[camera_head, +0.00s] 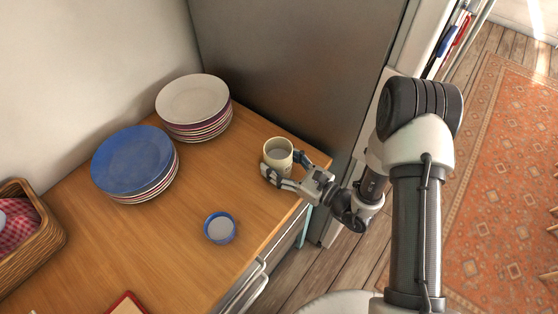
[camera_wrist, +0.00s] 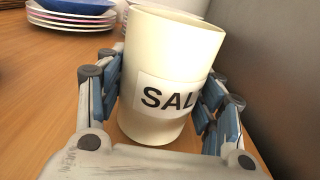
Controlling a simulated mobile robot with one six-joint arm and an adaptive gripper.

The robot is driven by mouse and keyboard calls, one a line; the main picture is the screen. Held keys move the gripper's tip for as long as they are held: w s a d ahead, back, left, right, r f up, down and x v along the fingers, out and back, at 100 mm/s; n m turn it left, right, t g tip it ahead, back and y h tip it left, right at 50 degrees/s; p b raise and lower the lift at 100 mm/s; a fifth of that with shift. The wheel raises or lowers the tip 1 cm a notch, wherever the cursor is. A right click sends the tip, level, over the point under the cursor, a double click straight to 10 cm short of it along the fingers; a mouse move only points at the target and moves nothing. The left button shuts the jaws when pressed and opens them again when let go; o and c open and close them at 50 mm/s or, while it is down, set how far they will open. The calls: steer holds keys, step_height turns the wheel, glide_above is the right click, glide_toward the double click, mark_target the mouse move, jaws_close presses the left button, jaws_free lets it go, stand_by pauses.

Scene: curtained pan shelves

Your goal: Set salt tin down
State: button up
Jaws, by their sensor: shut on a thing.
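The salt tin (camera_head: 277,153) is a cream cylinder with an open top, near the right end of the wooden counter. The tin leans slightly in the wrist view. Its base is low over the counter; I cannot tell whether it touches.
A blue-topped plate stack (camera_head: 133,161) and a white-topped stack (camera_head: 193,100) stand to the left. A small blue-rimmed dish (camera_head: 220,228) lies nearer the front edge. A wicker basket (camera_head: 34,240) is far left. A grey panel (camera_head: 290,70) rises behind. Bare counter (camera_head: 180,240) lies between.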

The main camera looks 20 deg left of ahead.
steer(key=shift+f, duration=0.2)
steer(key=o, duration=1.5)
steer(key=v, duration=1.2)
steer(key=shift+c, duration=0.6)
jaws_close()
stand_by(0.8)
